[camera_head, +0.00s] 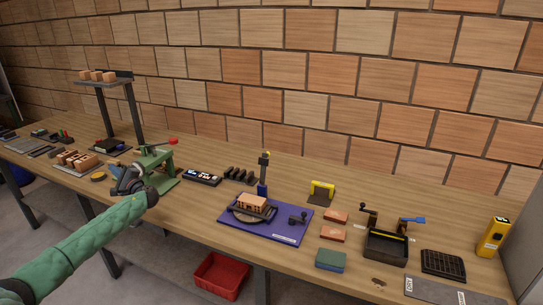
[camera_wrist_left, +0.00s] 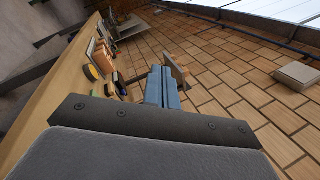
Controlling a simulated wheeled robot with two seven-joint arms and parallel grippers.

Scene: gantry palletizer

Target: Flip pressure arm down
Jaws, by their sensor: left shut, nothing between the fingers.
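I cannot tell for certain which part is the pressure arm. A green bench device (camera_head: 157,163) with a red knob (camera_head: 173,141) stands on the left half of the bench. A black box fixture (camera_head: 386,248) with a blue-handled lever (camera_head: 411,220) and a black-knobbed lever stands at the right. My left gripper (camera_head: 124,178) is dark and sits at the front left of the green device, overlapping it in the head view; contact cannot be told. Its blue fingers (camera_wrist_left: 163,88) are closed together and empty in the left wrist view. My right gripper is out of view.
A purple board (camera_head: 238,233) with a round fixture and a brick-like block lies mid-bench. A yellow-handled piece (camera_head: 322,190), red blocks and a black grid tray (camera_head: 443,263) lie to its right. A red bin (camera_head: 221,275) sits below the bench. A raised shelf stand (camera_head: 105,82) is far left.

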